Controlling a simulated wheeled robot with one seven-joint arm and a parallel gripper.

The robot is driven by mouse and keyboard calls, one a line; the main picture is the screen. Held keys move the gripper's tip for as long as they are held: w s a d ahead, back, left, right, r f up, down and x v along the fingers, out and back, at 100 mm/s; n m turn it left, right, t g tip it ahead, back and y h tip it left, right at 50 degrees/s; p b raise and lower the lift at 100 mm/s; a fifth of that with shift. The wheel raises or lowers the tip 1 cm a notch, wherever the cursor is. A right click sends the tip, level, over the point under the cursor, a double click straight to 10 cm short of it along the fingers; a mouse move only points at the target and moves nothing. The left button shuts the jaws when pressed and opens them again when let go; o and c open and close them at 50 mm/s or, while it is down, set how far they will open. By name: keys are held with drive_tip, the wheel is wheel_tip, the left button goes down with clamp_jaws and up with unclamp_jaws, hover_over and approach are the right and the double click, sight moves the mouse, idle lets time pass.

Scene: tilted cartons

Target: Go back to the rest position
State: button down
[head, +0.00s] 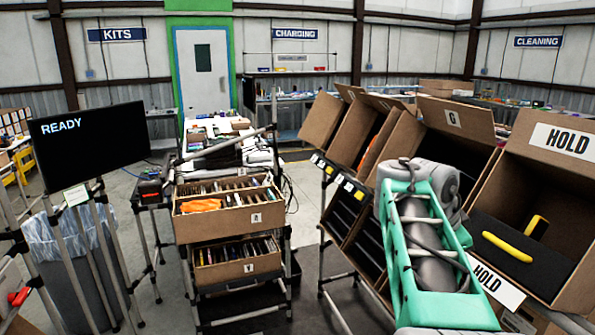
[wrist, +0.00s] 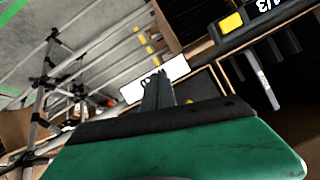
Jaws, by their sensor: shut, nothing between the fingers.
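My gripper (wrist: 157,90) shows in the wrist view as dark fingers beyond a green housing. The fingers are together and hold nothing. In the head view my teal and grey arm rises at the right, in front of the tilted cartons, and I cannot make out the gripper there. In the wrist view the fingers overlap a white label (wrist: 140,84) on the rack front; I cannot tell whether they touch it.
A tilted HOLD carton (head: 562,141) at the right holds a yellow-handled item (head: 507,246). More tilted cartons (head: 323,121) stand left of my arm. A cart carries a full carton (head: 215,226). A READY screen (head: 88,147) stands left. Some grey floor is open between the cart and rack.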

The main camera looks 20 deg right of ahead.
drive_tip(key=a+f+n+y, duration=0.4)
drive_tip(key=a+f+n, duration=0.8)
drive_tip(key=a+f, duration=0.2)
drive_tip(key=s+a+f+n+y, duration=0.1)
drive_tip(key=s+a+f+n, duration=0.15)
drive_tip(key=a, duration=0.55)
drive_tip(key=s+a+f+n+y, duration=0.2)
drive_tip(key=a+f+n, duration=0.2)
drive_tip(key=a, duration=0.4)
drive_tip(key=a+r+n+t, duration=0.2)
drive_tip(key=a+r, duration=0.1)
drive_tip(key=a, duration=0.4)
drive_tip(key=shift+w+a, duration=0.15)
drive_tip(key=shift+n, duration=0.25)
